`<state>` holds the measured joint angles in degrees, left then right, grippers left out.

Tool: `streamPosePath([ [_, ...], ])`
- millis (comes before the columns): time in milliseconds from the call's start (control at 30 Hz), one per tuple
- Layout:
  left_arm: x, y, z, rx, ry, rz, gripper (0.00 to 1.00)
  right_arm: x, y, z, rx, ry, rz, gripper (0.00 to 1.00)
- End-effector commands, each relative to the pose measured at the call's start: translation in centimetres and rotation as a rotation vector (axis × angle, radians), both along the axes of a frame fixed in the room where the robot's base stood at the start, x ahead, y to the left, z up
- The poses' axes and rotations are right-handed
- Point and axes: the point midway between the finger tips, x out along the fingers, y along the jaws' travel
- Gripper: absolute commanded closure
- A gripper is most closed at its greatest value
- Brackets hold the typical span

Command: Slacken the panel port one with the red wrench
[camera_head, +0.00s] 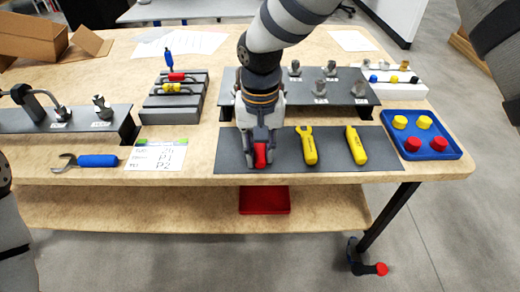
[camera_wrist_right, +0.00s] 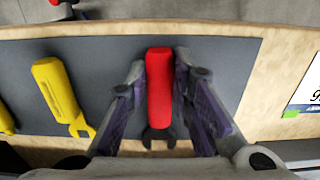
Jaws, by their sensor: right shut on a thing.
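The red wrench (camera_head: 260,157) lies on the dark mat near the table's front edge. In the right wrist view its red handle (camera_wrist_right: 159,80) runs between the two fingers, and its dark open jaw (camera_wrist_right: 158,136) points toward my palm. My right gripper (camera_head: 261,150) reaches down from above and is shut on the red handle. A dark panel with several metal fittings (camera_head: 320,90) stands behind the mat, partly hidden by my arm. Another dark panel (camera_head: 70,120) with fittings stands at the left. Their small labels are unreadable, so I cannot tell which port is one. My left gripper is out of view.
Two yellow tools (camera_head: 308,146) (camera_head: 356,146) lie right of the wrench. A blue tray (camera_head: 440,154) holds red and yellow caps. A blue-handled wrench (camera_head: 97,160) and a written card (camera_head: 157,156) lie left. A grey rack (camera_head: 174,107) holds coloured tools. A red bin (camera_head: 264,200) sits below.

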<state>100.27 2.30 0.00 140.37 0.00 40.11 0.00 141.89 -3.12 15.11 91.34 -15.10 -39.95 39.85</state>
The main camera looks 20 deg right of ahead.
Motion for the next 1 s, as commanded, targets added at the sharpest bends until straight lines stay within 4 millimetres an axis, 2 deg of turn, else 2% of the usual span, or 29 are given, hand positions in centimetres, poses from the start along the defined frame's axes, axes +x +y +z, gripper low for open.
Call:
streamPosePath([
  [167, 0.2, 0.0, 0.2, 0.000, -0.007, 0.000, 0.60, 0.0, 0.0, 0.4, 0.000, -0.003, 0.000, 1.00],
  [467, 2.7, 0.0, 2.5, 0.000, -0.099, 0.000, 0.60, -0.9, 0.3, 5.2, 0.000, -0.020, 0.000, 1.00],
  [567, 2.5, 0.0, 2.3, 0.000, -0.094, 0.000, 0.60, -1.2, 0.4, 6.0, 0.000, -0.009, 0.000, 1.00],
  [867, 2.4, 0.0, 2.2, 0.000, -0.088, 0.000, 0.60, -1.5, 0.3, 6.0, -0.001, 0.000, 0.003, 1.00],
  [1000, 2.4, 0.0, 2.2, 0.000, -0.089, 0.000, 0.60, -3.2, -0.9, 5.7, -0.009, -0.001, 0.048, 1.00],
])
